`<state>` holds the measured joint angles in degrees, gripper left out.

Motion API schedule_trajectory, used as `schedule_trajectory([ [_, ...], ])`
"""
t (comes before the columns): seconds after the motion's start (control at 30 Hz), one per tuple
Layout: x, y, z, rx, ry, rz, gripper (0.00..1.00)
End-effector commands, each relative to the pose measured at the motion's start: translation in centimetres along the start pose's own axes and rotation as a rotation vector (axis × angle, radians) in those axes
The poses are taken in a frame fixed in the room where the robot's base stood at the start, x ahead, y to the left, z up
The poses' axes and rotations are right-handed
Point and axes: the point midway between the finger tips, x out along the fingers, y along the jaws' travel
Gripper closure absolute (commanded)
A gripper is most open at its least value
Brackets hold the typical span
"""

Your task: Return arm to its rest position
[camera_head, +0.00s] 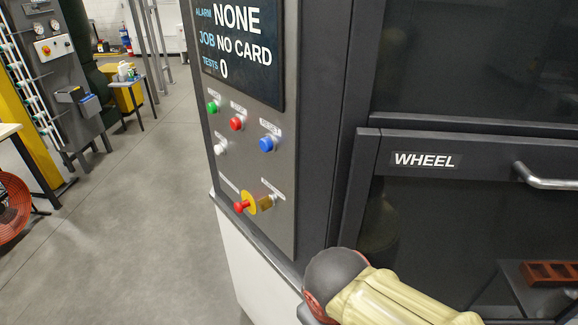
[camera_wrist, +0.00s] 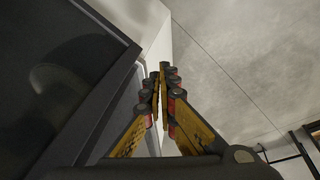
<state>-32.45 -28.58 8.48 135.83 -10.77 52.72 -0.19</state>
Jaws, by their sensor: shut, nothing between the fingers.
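My gripper (camera_wrist: 162,72) shows in the wrist view with its two yellow and black fingers together at the tips and nothing between them. It points along the side of the dark machine (camera_wrist: 60,70), with the grey floor on the right. In the head view, part of my arm (camera_head: 390,300) shows at the bottom, in front of the machine's lower window. The gripper's fingers are not visible in the head view.
The machine's control panel (camera_head: 245,150) has a screen, coloured buttons and a red and yellow knob. The WHEEL door (camera_head: 480,185) has a metal handle (camera_head: 545,178). Grey floor (camera_head: 150,200) is open at the left. A red round object (camera_head: 12,208) stands at the far left.

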Motion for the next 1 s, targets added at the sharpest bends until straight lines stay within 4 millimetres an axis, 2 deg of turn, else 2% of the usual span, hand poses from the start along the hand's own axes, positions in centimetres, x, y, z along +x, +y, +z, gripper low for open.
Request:
schedule_trajectory([
  [0.03,1.3,0.6,1.2,0.095,0.03,-0.018,1.0],
  [0.2,2.7,2.6,4.1,0.359,0.124,-0.052,1.0],
  [0.4,3.7,6.2,7.5,0.561,0.211,0.011,1.0],
  [0.5,3.9,7.6,8.5,0.622,0.233,0.043,1.0],
  [0.7,4.3,8.7,9.5,0.671,0.232,0.065,1.0],
  [1.0,4.2,8.7,9.5,0.67,0.231,0.065,1.0],
])
